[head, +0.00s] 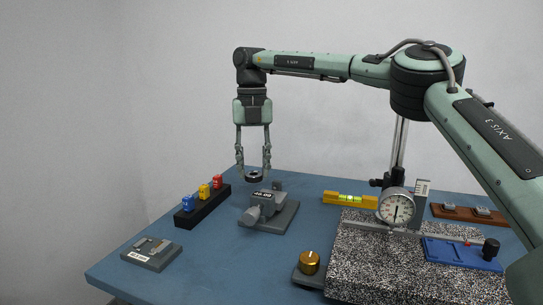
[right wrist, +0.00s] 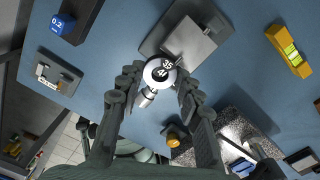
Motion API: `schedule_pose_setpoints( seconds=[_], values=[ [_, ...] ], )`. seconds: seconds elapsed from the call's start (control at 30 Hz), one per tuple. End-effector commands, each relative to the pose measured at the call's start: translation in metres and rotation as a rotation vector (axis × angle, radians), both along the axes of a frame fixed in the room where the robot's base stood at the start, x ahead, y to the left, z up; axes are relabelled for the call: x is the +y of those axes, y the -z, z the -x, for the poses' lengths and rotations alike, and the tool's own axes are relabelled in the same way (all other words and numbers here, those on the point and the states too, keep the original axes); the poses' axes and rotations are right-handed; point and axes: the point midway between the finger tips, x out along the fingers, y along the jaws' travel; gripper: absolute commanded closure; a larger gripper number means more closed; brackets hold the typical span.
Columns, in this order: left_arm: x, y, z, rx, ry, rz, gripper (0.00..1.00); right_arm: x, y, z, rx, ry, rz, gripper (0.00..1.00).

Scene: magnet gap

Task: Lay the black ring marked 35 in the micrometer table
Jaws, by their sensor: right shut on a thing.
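My right gripper (head: 254,174) points straight down, shut on the black ring (head: 254,177), holding it in the air. In the right wrist view the ring (right wrist: 160,72) sits between the fingertips; its face carries white patches, one reading 35. The grey micrometer table (head: 284,217), with a small dark display and a round barrel, stands on the blue table just below and to the right of the ring. In the right wrist view its grey plate (right wrist: 215,22) shows beyond the ring, which hides part of it. My left gripper is not in view.
A black rack (head: 205,206) with blue, yellow and red blocks stands left. A grey labelled box (head: 151,253) lies at front left. A brass knob (head: 309,262), a speckled granite plate (head: 375,262) with a dial gauge (head: 397,207), and a yellow level (head: 350,199) stand right.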

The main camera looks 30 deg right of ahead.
Motion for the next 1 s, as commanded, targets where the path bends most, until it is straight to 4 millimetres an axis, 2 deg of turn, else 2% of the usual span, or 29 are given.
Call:
schedule_pose_setpoints(
  seconds=[0.03,0.1,0.2,0.3,0.83,1.0],
  values=[
    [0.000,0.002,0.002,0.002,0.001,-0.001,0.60,-0.016,-0.002,-0.004,0.000,0.027,0.000,0.90],
    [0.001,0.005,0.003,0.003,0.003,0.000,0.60,-0.031,-0.002,-0.007,0.000,0.052,0.000,0.90],
    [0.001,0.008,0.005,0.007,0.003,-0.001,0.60,-0.046,-0.003,-0.010,0.000,0.074,0.000,0.90],
    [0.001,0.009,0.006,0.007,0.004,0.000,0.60,-0.053,-0.003,-0.011,0.001,0.083,0.000,0.90],
    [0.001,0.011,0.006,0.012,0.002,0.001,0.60,-0.053,0.000,-0.010,0.000,0.083,0.000,0.90],
    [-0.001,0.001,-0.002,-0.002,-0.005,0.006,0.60,-0.053,0.006,-0.010,0.000,0.083,0.000,0.90]
  ],
)
